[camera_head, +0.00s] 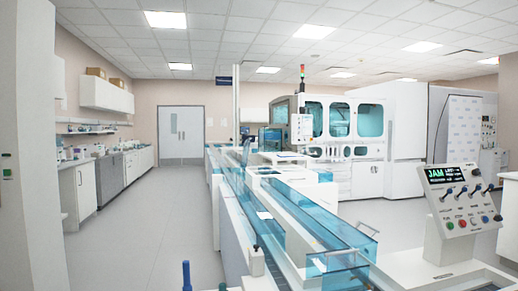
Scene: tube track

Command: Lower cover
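A long white track (232,228) runs from the foreground toward the back. Clear blue cover panels (290,205) lie along its top and sides. At the near end there is another clear blue panel (345,277), partly cut off by the bottom edge. I cannot tell whether this panel is raised or closed. A small white upright part (256,262) stands at the near left side of the track. Neither of my grippers shows in the head view.
A control panel (460,200) with a display reading JAM, switches and buttons stands at the right. A blue-topped item (186,275) is at the bottom edge. Open floor (150,235) lies left of the track, with cabinets (87,190) beyond. A large white analyser (345,140) stands behind.

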